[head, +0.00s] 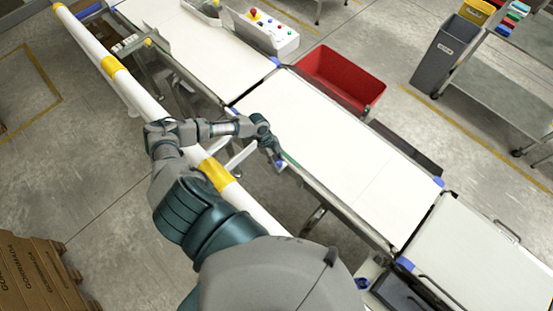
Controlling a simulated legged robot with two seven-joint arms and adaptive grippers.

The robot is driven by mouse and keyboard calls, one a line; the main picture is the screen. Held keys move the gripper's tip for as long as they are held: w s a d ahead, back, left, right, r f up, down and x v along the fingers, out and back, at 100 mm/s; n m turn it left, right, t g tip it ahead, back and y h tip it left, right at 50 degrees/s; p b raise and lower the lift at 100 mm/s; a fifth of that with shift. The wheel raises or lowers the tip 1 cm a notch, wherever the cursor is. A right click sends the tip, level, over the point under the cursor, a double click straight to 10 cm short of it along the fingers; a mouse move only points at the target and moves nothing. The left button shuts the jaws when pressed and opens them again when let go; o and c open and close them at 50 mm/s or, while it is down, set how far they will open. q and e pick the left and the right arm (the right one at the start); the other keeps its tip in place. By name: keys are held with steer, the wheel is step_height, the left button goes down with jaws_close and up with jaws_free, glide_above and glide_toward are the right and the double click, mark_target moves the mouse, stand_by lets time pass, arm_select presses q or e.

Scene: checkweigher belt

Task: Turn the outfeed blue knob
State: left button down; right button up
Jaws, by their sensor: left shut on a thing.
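My left arm reaches over the white rail to the near side of the conveyor. My left gripper (276,157) is at the belt's near edge, shut on a small blue knob (281,167). Only part of this knob shows, beside and below the fingers; its turn angle cannot be told. The white belt (350,150) runs diagonally past it. Other blue parts show at the belt ends, such as one at the far edge (275,60) and one at the near lower end (404,263). My right gripper is not in view.
A white rail with yellow bands (127,84) runs along the near side, under my arm. A red bin (340,78) stands beyond the belt. A control box with buttons (270,29) is at the top. A grey bin (440,60) and a metal cart (490,90) stand at the right.

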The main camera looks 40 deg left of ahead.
arm_select(q)
steer(key=n, duration=0.1)
steer(key=n+t, duration=0.1)
steer(key=n, duration=0.1)
steer(key=n+t, duration=0.1)
steer(key=n, duration=0.1)
steer(key=shift+s+d+r+y, duration=0.1)
steer(key=shift+s+d+y, duration=0.1)
steer(key=shift+d+y, duration=0.1)
steer(key=shift+r+n+t+y, duration=0.1)
steer(key=shift+n+t+y, duration=0.45)
steer(key=shift+n, duration=1.45)
steer(key=shift+w, duration=0.1)
steer(key=c, duration=1.2)
jaws_free()
steer(key=o, duration=0.4)
steer(key=shift+d, duration=0.15)
